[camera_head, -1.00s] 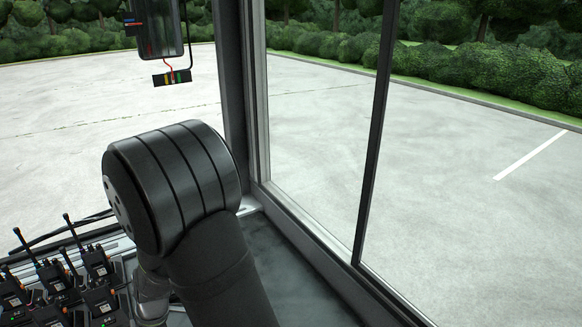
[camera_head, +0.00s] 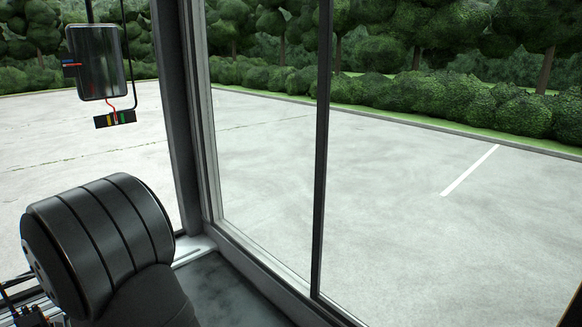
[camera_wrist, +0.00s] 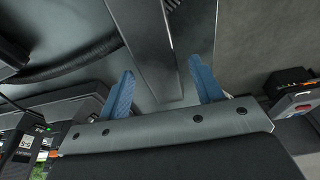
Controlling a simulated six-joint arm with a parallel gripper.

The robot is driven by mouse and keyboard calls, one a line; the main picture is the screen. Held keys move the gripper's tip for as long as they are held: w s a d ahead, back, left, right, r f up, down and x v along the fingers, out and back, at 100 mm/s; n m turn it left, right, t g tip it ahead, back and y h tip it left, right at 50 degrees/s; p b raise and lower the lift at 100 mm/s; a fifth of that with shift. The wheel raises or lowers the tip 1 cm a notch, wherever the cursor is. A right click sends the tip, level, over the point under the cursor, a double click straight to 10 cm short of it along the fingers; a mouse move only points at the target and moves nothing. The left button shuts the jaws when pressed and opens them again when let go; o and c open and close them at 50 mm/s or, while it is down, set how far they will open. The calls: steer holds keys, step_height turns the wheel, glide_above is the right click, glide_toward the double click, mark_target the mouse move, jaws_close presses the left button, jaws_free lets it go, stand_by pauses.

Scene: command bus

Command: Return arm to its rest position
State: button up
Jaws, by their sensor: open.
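My gripper (camera_wrist: 163,90) shows in the wrist view with its two blue fingers spread wide apart. It is open, and I see nothing held between the fingers. A dark grey post or panel edge lies behind the gap; I cannot tell how far off it is. In the head view my black arm joint (camera_head: 98,240) stands at the lower left, and the gripper itself is out of that picture.
A handheld radio (camera_wrist: 22,150) is at the wrist view's lower left, with a dark device (camera_wrist: 292,95) at the right. Pavement lies outside.

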steer(key=shift+f, duration=0.85)
steer(key=shift+w+r, duration=0.15)
steer(key=v, duration=1.2)
steer(key=x, duration=1.2)
steer(key=shift+f, duration=0.4)
steer(key=shift+r, duration=0.2)
steer(key=v, duration=0.4)
steer(key=shift+s+a+r, duration=0.1)
steer(key=shift+s+a, duration=0.05)
steer(key=shift+s, duration=0.15)
steer(key=w+d+r, duration=0.6)
steer(key=d+r, duration=0.1)
steer(key=d, duration=0.3)
steer(key=w+a+r+m+t, duration=0.2)
steer(key=w+a+r+m, duration=0.5)
steer(key=a, duration=0.3)
steer(key=w+a+r+m+t+y, duration=0.1)
steer(key=w+a+r+m+t, duration=0.1)
steer(key=w+a+r+m, duration=0.6)
steer(key=w+a+r, duration=0.1)
steer(key=a, duration=0.2)
steer(key=shift+w+r+y, duration=0.15)
steer(key=shift+r+y, duration=0.15)
steer(key=shift+r, duration=0.05)
